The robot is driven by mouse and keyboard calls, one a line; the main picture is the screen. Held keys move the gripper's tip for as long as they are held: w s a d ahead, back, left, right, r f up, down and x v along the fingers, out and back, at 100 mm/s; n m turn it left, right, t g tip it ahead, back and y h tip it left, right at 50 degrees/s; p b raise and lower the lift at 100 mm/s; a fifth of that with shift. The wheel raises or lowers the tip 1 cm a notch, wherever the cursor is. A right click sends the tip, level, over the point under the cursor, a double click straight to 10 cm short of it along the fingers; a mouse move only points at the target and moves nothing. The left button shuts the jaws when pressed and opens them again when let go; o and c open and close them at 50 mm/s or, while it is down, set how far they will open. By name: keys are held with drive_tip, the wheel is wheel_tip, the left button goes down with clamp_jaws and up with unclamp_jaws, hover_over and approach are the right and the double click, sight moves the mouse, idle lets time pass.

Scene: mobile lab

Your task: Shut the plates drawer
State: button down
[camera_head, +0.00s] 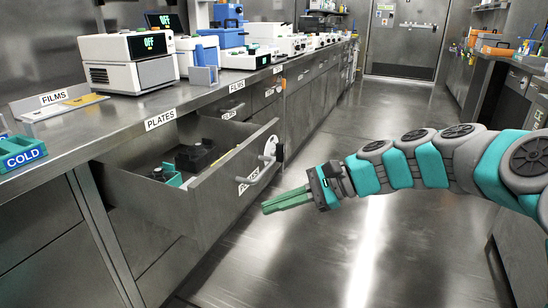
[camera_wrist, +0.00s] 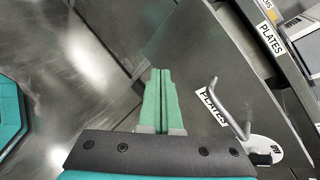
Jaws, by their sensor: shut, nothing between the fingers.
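The plates drawer (camera_head: 205,205) is pulled out from the left counter, with black and teal items inside. Its front carries a bar handle (camera_head: 262,177) and a PLATES label; the handle also shows in the wrist view (camera_wrist: 228,108). A PLATES label (camera_head: 160,119) is on the counter edge above. My gripper (camera_head: 264,208) is shut and empty, in front of the drawer front, just below and beside the handle. In the wrist view my green fingers (camera_wrist: 161,76) lie together, left of the handle, with the drawer front beyond. I cannot tell whether they touch it.
Instruments with OFF displays (camera_head: 128,60) stand on the left counter (camera_head: 95,125). A teal COLD rack (camera_head: 20,152) sits at its near end. The aisle floor (camera_head: 350,110) is clear up to the far door (camera_head: 405,38). Another counter is at the right.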

drive_tip(key=w+d+r+m+t+y, duration=0.1)
drive_tip(key=w+d+m+t+y, duration=0.15)
drive_tip(key=w+m, duration=0.45)
drive_tip(key=m+t+y, duration=0.2)
drive_tip(key=m+t, duration=0.2)
approach(263, 149)
drive_tip(key=shift+h, duration=0.25)
drive_tip(key=b+x, duration=0.2)
drive_tip(key=x, duration=0.5)
drive_tip(key=shift+d+r, duration=0.1)
